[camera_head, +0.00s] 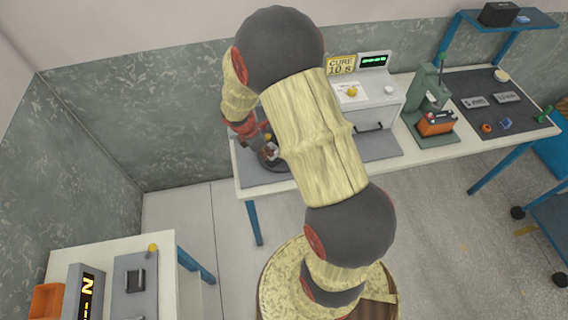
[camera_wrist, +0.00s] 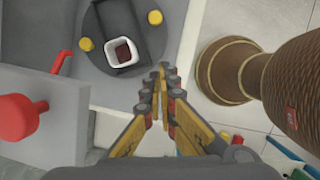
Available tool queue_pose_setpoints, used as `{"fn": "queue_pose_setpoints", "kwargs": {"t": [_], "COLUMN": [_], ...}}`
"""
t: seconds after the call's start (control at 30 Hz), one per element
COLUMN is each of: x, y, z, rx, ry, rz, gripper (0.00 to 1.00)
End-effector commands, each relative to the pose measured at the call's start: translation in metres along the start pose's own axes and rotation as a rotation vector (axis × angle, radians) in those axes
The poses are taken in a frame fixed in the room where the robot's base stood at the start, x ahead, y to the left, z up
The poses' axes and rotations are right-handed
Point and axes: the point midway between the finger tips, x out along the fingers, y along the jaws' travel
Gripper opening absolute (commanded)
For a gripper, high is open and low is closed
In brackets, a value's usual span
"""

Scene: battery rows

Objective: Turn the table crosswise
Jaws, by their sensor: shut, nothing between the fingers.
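The turntable is a dark grey disc (camera_wrist: 90,22) in the wrist view, with a long dark holder across it that runs up and down the picture, slightly tilted. A white square cup (camera_wrist: 122,52) with dark red-brown contents sits in the holder. Two yellow knobs stand on the disc, one at left (camera_wrist: 85,44) and one at right (camera_wrist: 155,17). My gripper (camera_wrist: 163,72) is shut and empty, its tips beside the disc's lower right edge; I cannot tell their height. In the head view the disc (camera_head: 268,158) is partly hidden by my arm.
A grey box (camera_wrist: 40,105) with a red knob and red lever stands left of the disc. On the bench are a white machine (camera_head: 375,100), a green press (camera_head: 428,88) and a dark mat (camera_head: 480,112). A smaller table (camera_head: 165,245) stands at lower left; floor between is clear.

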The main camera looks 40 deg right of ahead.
Motion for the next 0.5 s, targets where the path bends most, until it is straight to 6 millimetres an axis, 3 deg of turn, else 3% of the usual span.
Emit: {"fn": "queue_pose_setpoints", "kwargs": {"t": [0.27,0.5], "x": [0.008,0.049], "y": [0.000,-0.001], "z": [0.000,0.000], "rx": [-0.126,-0.122], "ry": [-0.001,0.000], "rz": [0.002,-0.001], "gripper": [0.00,0.00]}}
